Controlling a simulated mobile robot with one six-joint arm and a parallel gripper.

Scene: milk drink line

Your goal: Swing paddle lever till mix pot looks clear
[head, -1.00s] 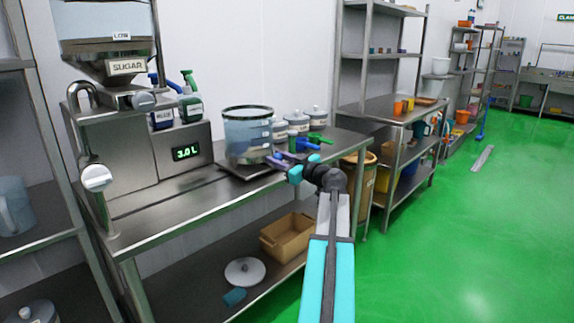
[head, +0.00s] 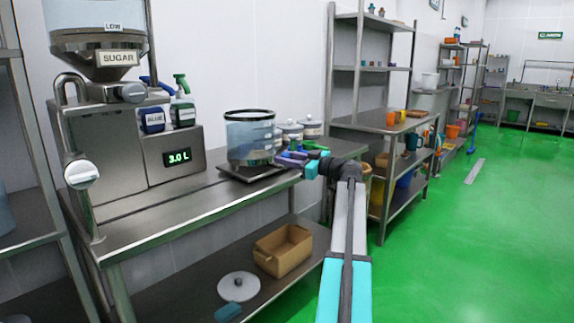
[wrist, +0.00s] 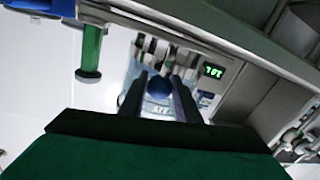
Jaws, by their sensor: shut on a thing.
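The mix pot (head: 250,130) is a clear, blue-tinted vessel with a dark rim on a flat base on the steel bench. Bluish liquid shows inside; how evenly clear it is cannot be told. My gripper (head: 290,160) is beside the pot's lower right side. In the wrist view, my two dark fingers (wrist: 158,98) close around a round blue knob (wrist: 160,86), which appears to be the paddle lever's end. The rest of the lever is hidden by the fingers and the pot.
A steel machine with a SUGAR hopper (head: 115,60) and a 3.0 L display (head: 178,157) stands left of the pot. A tan box (head: 283,250) is on the lower shelf. Green floor at right is open.

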